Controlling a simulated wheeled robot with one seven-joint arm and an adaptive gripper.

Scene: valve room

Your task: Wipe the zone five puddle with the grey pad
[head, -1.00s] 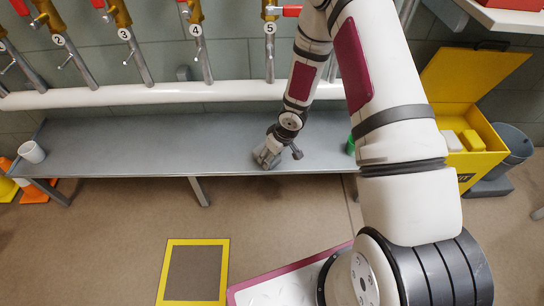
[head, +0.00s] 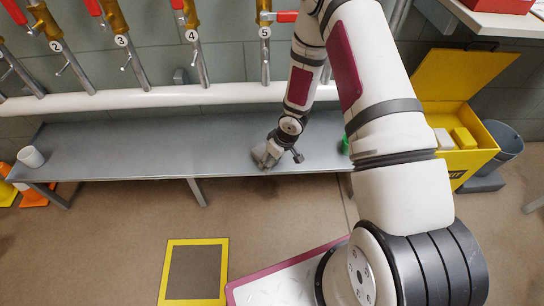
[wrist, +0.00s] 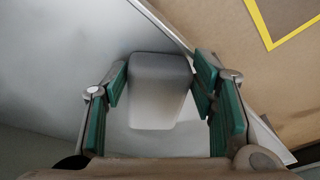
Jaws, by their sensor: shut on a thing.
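My gripper (head: 268,155) is low over the metal bench (head: 120,153), below the pipe labelled 5 (head: 265,45). In the wrist view my gripper (wrist: 160,82) has its green-lined fingers closed on both sides of the grey pad (wrist: 158,100). The pad lies between them near the bench's front edge and looks close to or touching the bench top. I cannot make out a clear puddle outline; the pad and gripper cover the bench surface there.
A white cup (head: 31,157) stands at the bench's left end. A green object (head: 345,145) is partly hidden behind my arm. An open yellow box (head: 470,155) with blocks stands right, beside a grey bin (head: 507,145).

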